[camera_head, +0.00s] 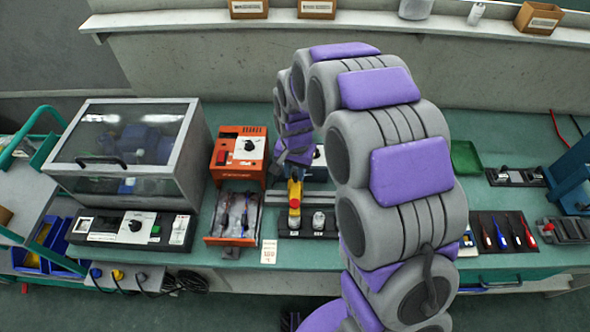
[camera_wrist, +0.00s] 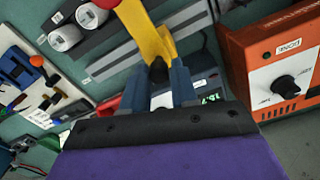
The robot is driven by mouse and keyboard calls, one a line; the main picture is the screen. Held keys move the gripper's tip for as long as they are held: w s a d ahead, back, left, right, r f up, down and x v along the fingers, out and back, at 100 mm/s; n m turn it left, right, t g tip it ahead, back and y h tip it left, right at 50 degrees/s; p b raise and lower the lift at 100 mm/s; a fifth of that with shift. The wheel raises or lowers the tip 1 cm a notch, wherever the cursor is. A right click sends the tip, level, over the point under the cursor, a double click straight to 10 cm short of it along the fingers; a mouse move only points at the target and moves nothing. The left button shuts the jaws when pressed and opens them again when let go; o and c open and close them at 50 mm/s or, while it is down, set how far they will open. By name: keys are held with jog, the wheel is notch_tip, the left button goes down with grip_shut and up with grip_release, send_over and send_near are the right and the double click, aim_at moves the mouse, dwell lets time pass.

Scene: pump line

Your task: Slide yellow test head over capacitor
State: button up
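The yellow test head (camera_head: 295,188), with a red part at its front, stands behind a dark fixture with two short whitish capacitors, the left capacitor (camera_head: 293,221) and the right capacitor (camera_head: 319,220). In the wrist view the yellow test head (camera_wrist: 148,33) runs down to my gripper (camera_wrist: 160,75). The fingers flank its near end and a black piece there, and look shut on it. The two capacitors (camera_wrist: 65,38) lie at the upper left, outside the fingers. The red part is close to one capacitor. Contact between head and capacitor cannot be told.
An orange tester (camera_head: 238,155) stands left of the fixture; it fills the right of the wrist view (camera_wrist: 285,80). An open orange drawer (camera_head: 233,218) and a clear-lidded cabinet (camera_head: 130,145) are further left. Screwdrivers (camera_head: 502,232) and a green tray (camera_head: 466,157) lie to the right.

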grip_shut()
jog(key=d+p, duration=0.2)
jog(key=d, duration=0.5)
jog(key=shift+d, duration=0.15)
jog(key=shift+o, duration=2.1)
grip_release()
jog(key=shift+s, duration=0.1)
notch_tip(320, 180, up, 17)
jog(key=p, duration=0.3)
jog(key=shift+a+r, duration=0.15)
jog(key=shift+a, duration=0.05)
